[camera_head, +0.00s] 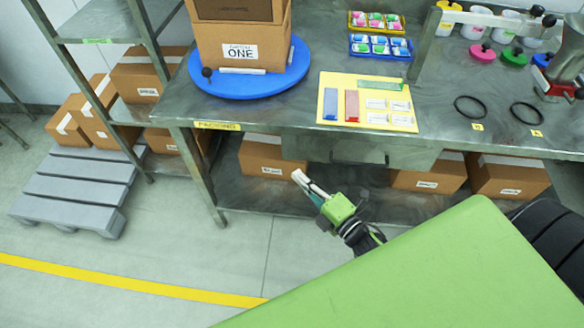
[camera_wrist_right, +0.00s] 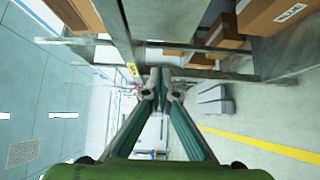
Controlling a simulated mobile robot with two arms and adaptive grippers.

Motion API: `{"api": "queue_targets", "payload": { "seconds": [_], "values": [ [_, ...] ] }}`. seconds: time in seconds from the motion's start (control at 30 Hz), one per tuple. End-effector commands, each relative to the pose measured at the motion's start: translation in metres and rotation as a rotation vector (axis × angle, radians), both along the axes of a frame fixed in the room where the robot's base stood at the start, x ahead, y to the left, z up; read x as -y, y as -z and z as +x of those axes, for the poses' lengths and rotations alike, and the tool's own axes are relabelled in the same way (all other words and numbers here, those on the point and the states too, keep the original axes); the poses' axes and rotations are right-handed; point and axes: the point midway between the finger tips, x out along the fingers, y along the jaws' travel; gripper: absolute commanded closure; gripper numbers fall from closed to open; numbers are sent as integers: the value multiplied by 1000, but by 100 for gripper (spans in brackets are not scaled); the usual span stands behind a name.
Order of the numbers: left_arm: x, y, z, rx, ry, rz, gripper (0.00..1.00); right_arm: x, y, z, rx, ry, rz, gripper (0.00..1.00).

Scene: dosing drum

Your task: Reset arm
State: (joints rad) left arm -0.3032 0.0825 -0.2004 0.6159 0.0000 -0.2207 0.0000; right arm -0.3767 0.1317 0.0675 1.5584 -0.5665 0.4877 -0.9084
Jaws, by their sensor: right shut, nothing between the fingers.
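My right gripper (camera_head: 303,180) shows in the head view in front of the steel bench, below its top edge and near the lower shelf. Its fingers are shut and empty. In the right wrist view the two fingers (camera_wrist_right: 160,78) run forward and meet at their tips, with nothing between them. The green arm body behind the gripper is mine. My left gripper does not show in either view.
The steel bench (camera_head: 270,108) carries a blue turntable (camera_head: 215,85) with a carton (camera_head: 255,45), a yellow board (camera_head: 402,128) and small trays. Cartons (camera_head: 262,165) stand on its lower shelf. A grey pallet (camera_head: 75,185) lies left. The floor in front is clear.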

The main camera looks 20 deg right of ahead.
Motion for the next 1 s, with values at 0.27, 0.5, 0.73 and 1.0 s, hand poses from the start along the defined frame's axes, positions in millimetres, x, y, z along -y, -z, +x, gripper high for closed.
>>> {"api": "queue_targets", "payload": {
  "seconds": [0.27, 0.5, 0.73, 1.0],
  "values": [
    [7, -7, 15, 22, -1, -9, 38, 9, 0, -38, -1, 0, 2, 100],
    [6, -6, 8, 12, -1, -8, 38, 10, 0, -44, 0, 0, 1, 100],
    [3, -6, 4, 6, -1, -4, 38, 14, 56, -51, -157, 61, 136, 100],
    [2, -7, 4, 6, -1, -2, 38, 14, 239, -127, -683, 351, 559, 100]
  ]
}}
